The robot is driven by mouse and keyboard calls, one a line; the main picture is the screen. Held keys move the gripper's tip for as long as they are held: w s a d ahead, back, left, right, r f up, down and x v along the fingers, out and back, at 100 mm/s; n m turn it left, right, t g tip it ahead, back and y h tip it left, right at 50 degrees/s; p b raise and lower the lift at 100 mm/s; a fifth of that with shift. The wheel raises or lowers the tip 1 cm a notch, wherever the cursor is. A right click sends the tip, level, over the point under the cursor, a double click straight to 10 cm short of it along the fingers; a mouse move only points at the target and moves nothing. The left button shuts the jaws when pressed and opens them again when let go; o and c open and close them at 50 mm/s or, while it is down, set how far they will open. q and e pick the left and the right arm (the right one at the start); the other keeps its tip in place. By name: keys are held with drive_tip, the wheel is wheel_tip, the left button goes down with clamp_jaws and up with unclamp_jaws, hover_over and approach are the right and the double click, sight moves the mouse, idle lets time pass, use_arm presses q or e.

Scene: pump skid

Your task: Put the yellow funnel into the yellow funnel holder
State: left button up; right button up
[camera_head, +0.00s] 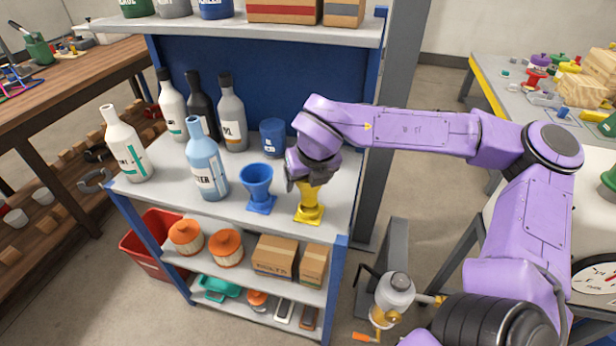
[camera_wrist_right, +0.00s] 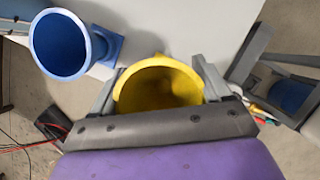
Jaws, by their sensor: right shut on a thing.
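The yellow funnel (camera_wrist_right: 160,85) sits between the fingers of my right gripper (camera_head: 303,180), which is shut on it. In the right wrist view its round mouth faces the camera, with a finger on each side. In the head view the gripper hides much of the funnel. The yellow funnel holder (camera_head: 309,215) stands on the shelf top, directly below the gripper. Yellow shows without a clear gap from gripper to base, so I cannot tell whether the funnel is seated or just above. My left gripper is not in view.
A blue funnel (camera_head: 257,180) on a blue base stands just left of the yellow holder; it also shows in the right wrist view (camera_wrist_right: 60,45). A blue cup (camera_head: 273,138) and several bottles, including a light-blue one (camera_head: 207,165), stand behind and left. The shelf's right edge is close.

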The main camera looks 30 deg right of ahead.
drive_tip(key=shift+f+b, duration=1.15)
drive_tip(key=shift+f, duration=0.6)
drive_tip(key=o, duration=1.1)
drive_tip(key=v, duration=1)
drive_tip(key=shift+s+r+p, duration=0.1)
drive_tip(key=shift+r+p, duration=0.2)
drive_tip(key=shift+r, duration=0.05)
